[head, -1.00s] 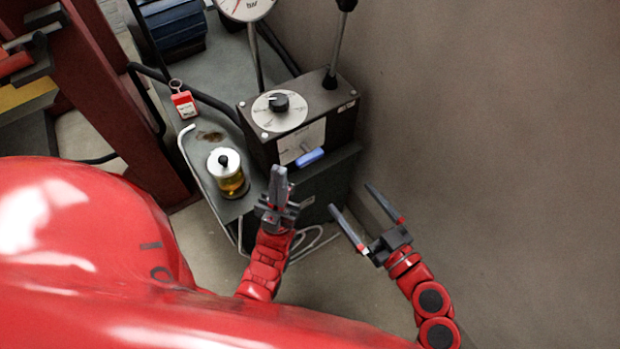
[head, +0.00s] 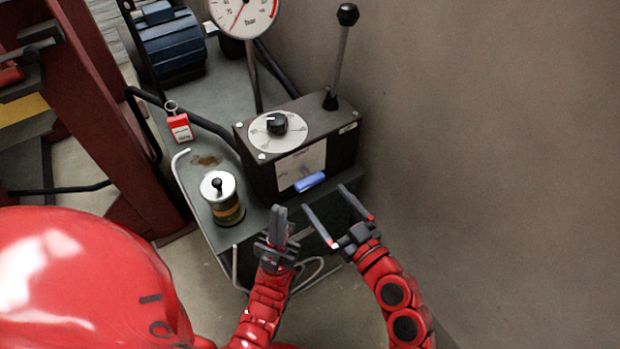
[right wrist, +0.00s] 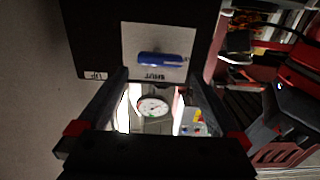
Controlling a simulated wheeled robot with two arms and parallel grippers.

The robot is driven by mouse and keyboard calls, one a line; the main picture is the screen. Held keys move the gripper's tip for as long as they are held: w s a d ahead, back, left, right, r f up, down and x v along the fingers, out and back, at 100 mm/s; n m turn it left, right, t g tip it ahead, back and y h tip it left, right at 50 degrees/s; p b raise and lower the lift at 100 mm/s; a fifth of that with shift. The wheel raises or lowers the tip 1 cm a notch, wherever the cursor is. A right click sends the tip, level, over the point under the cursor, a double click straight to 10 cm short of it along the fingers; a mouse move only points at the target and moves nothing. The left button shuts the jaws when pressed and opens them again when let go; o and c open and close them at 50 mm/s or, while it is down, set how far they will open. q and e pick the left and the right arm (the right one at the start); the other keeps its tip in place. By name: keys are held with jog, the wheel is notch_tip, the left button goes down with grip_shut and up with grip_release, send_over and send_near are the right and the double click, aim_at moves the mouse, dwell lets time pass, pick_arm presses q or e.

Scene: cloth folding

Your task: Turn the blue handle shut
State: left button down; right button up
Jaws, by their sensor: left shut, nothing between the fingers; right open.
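The blue handle (head: 309,182) is on the front face of a dark control box (head: 340,140), at the lower edge of a pale plate (head: 301,160). In the right wrist view the blue handle (right wrist: 160,59) lies lengthwise across the pale plate, beside printed lettering that reads like SHUT. My right gripper (head: 324,205) is open and empty, just below and to the right of the handle, apart from it. My left gripper (head: 279,212) is shut and empty, below and to the left of the handle.
A pressure gauge (head: 243,12) is at the back. A bare wall (head: 500,150) stands on the right.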

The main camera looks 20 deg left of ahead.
aim_at(313, 184)
jog(key=x, duration=0.7)
jog(key=shift+w+a+p, duration=0.15)
jog(key=shift+a+p, duration=0.05)
jog(key=shift+p, duration=0.1)
jog(key=c, duration=1.1)
jog(key=shift+o, duration=0.2)
